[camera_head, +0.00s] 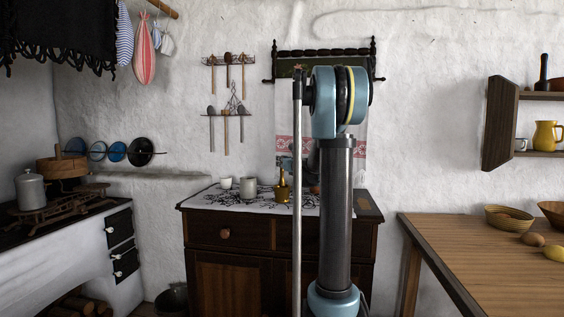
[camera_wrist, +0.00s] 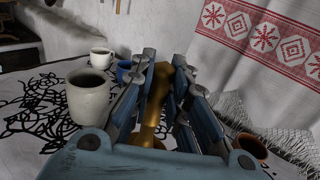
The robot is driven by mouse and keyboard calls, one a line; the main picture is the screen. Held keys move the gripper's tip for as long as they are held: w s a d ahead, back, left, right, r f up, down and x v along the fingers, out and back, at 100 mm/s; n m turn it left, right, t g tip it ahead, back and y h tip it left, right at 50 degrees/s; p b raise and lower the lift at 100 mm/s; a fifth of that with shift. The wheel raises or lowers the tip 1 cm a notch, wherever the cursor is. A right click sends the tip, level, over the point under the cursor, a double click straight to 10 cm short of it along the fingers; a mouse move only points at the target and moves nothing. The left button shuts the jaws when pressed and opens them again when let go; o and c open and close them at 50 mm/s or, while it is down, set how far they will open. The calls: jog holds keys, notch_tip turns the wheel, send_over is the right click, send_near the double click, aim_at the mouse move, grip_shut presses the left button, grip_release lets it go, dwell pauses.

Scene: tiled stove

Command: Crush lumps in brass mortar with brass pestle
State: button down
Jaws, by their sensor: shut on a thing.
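The brass mortar (camera_head: 282,194) stands on the cloth-covered wooden cabinet in the head view. The brass pestle (camera_head: 282,176) is upright, with its lower end at or in the mortar's mouth. My gripper (camera_head: 288,165) is small and partly hidden by my arm there. In the wrist view my gripper (camera_wrist: 165,85) is shut on the brass pestle (camera_wrist: 156,98), its fingers on both sides of the shaft. The mortar's inside and any lumps are hidden.
A grey mug (camera_wrist: 88,96) and a white cup (camera_wrist: 102,58) stand left of my gripper. A brown bowl (camera_wrist: 251,147) is at the right. A patterned towel (camera_wrist: 262,45) hangs behind.

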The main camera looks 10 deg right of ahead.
aim_at(283, 174)
jog(key=shift+f, duration=1.75)
jog(key=shift+f, duration=1.3)
jog(key=shift+r, duration=0.1)
jog(key=shift+r, duration=1.3)
jog(key=shift+f, duration=0.1)
jog(key=shift+f, duration=1.3)
jog(key=shift+r, duration=0.1)
